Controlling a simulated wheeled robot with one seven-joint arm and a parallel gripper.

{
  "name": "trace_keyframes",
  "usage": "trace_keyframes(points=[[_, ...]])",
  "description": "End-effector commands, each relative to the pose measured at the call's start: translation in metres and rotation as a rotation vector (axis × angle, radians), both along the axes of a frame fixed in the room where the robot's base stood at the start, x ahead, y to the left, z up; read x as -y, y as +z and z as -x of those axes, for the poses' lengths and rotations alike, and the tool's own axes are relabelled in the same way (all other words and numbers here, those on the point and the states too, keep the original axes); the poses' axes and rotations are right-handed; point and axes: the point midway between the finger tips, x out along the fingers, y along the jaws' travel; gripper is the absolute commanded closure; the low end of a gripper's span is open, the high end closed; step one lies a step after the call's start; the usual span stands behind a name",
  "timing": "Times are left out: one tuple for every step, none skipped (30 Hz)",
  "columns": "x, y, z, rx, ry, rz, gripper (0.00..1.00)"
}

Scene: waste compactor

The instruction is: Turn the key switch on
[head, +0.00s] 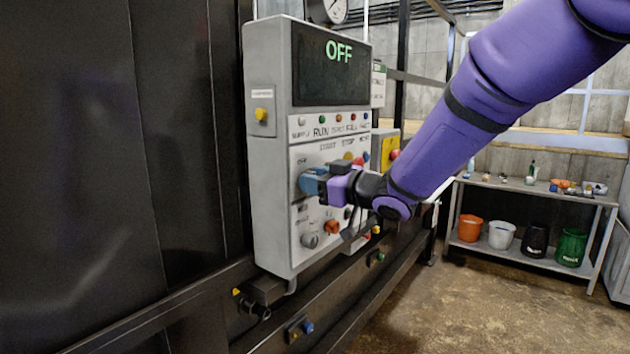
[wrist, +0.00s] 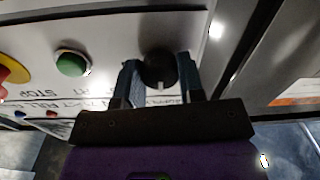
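The key switch is a round black knob (wrist: 160,66) with a white mark, on the white panel in the wrist view. The mark points toward the bottom of that picture. My gripper (wrist: 160,80) has one blue finger on each side of the knob, close to it. The fingers are apart; firm contact on both sides is not clear. In the head view my gripper (head: 308,184) is at the left part of the control box (head: 268,208), and its fingers hide the knob. The display (head: 330,66) reads OFF in green.
A green button (wrist: 72,64) and a yellow-red button (wrist: 10,72) are beside the knob in the wrist view. A yellow button (head: 261,113) is on the box's side. A shelf (head: 535,188) with buckets stands at the right, with open floor before it.

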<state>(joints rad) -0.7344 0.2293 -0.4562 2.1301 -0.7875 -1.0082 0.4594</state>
Motion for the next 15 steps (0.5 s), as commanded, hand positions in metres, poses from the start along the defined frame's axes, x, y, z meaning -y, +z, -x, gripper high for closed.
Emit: trace_keyframes(points=[[0.0000,-0.0001,0.0002,-0.001,0.001,0.000,0.88],[0.0000,-0.0001,0.0002,-0.002,0.001,-0.001,0.88],[0.0000,-0.0001,0.0002,-0.003,0.001,-0.002,0.88],[0.0000,-0.0001,0.0002,-0.006,0.001,-0.004,0.88],[0.0000,-0.0001,0.0001,-0.010,0.000,-0.007,0.88],[0.0002,-0.0001,0.0001,-0.016,0.000,-0.012,0.88],[0.0005,-0.0002,0.0000,-0.021,0.000,-0.017,0.88],[0.0007,-0.0001,-0.0001,-0.028,-0.001,-0.022,0.88],[0.0007,-0.0001,-0.0001,-0.040,-0.001,-0.031,0.88],[0.0005,-0.0002,0.0000,-0.051,-0.001,-0.039,0.88],[0.0007,-0.0002,-0.0001,-0.061,-0.001,-0.048,0.88],[0.0013,-0.0002,-0.0004,-0.080,-0.002,-0.062,0.88],[0.0009,-0.0003,-0.0002,-0.094,-0.001,-0.072,0.88],[0.0013,-0.0003,-0.0005,-0.111,-0.002,-0.086,0.88],[0.0011,-0.0004,-0.0004,-0.133,-0.001,-0.104,0.88]])
